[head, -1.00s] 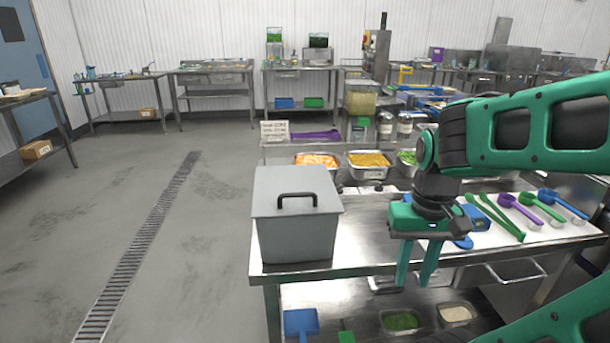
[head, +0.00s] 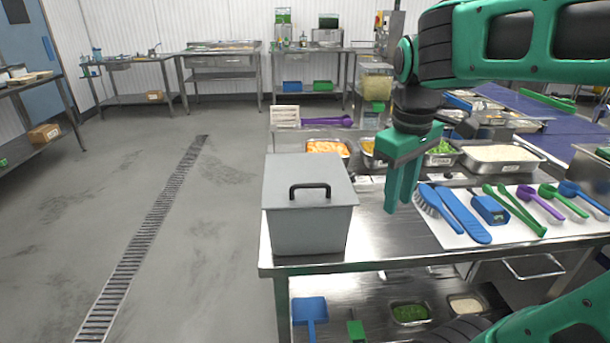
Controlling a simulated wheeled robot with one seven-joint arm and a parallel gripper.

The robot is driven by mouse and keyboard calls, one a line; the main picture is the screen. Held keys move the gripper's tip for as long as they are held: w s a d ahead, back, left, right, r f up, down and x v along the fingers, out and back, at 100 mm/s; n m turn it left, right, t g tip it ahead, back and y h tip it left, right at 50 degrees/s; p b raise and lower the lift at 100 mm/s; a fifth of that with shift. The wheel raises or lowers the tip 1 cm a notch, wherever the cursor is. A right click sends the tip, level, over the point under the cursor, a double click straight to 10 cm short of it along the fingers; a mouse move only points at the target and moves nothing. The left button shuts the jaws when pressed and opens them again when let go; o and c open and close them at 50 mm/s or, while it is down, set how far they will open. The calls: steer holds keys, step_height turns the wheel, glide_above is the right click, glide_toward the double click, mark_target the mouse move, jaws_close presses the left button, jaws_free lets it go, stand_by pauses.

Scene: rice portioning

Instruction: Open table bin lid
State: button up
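The table bin (head: 307,232) is a grey box standing upright on the left end of the steel table. Its flat grey lid (head: 335,177) is closed on top, with a black arched handle (head: 309,188) near the front edge. My gripper (head: 398,198) points down, to the right of the bin and apart from it. Its two green fingers show with a narrow gap between them, and nothing is seen held.
A white mat (head: 440,231) with brushes, spoons and tongs lies on the steel table (head: 385,243) to the right. Food trays, one with white grains (head: 500,153), line the back. A lower shelf holds a blue scoop (head: 310,310). Open floor lies left.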

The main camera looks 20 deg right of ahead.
steer(key=w+a+r+n, duration=0.6)
steer(key=a, duration=0.1)
steer(key=n+t, duration=0.1)
steer(key=n, duration=0.5)
glide_toward(307, 186)
steer(key=f, duration=0.2)
steer(key=w+f, duration=0.1)
steer(key=f, duration=0.1)
steer(key=d+f, duration=0.1)
steer(key=f, duration=0.2)
steer(key=shift+w+f, duration=0.1)
steer(key=shift+w, duration=0.2)
jaws_close()
